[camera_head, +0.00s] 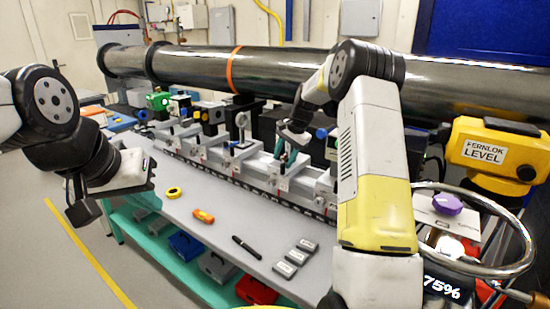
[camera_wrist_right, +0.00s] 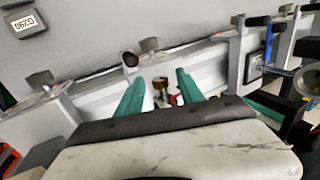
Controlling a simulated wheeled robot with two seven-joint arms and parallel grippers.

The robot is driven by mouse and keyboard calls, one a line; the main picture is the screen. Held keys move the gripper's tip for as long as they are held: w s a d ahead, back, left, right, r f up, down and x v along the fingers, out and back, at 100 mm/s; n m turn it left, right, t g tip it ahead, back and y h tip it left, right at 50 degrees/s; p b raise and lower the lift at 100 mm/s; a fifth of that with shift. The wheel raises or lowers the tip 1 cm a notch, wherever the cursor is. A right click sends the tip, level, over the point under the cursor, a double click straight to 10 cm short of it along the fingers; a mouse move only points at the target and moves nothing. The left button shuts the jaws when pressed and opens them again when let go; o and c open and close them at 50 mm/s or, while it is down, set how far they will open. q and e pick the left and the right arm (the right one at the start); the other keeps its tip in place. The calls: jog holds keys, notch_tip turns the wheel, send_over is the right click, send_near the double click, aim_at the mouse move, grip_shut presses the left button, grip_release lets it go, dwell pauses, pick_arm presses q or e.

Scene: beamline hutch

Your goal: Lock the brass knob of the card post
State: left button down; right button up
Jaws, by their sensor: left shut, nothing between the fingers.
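In the right wrist view a small brass-coloured knob (camera_wrist_right: 160,82) shows between the two green fingers of my right gripper (camera_wrist_right: 160,90), low among the rail mounts. The fingers are apart, with a clear gap around the knob; whether either touches it I cannot tell. In the head view my right gripper (camera_head: 288,148) points down at the rail carriages (camera_head: 283,180); the knob is not discernible there. Which mount is the card post is unclear in the head view, partly hidden by my right arm.
The optical rail (camera_head: 230,172) carries several mounts, including a lens post (camera_head: 241,130). A long black pipe (camera_head: 290,68) runs behind. Yellow tape (camera_head: 174,193), an orange tool (camera_head: 203,215), a black pen (camera_head: 246,247) and grey blocks (camera_head: 285,269) lie on the bench front.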

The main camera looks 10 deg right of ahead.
jog(key=shift+r, duration=0.1)
jog(key=v, duration=0.7)
jog(key=shift+r, duration=0.25)
jog(key=shift+s, duration=0.1)
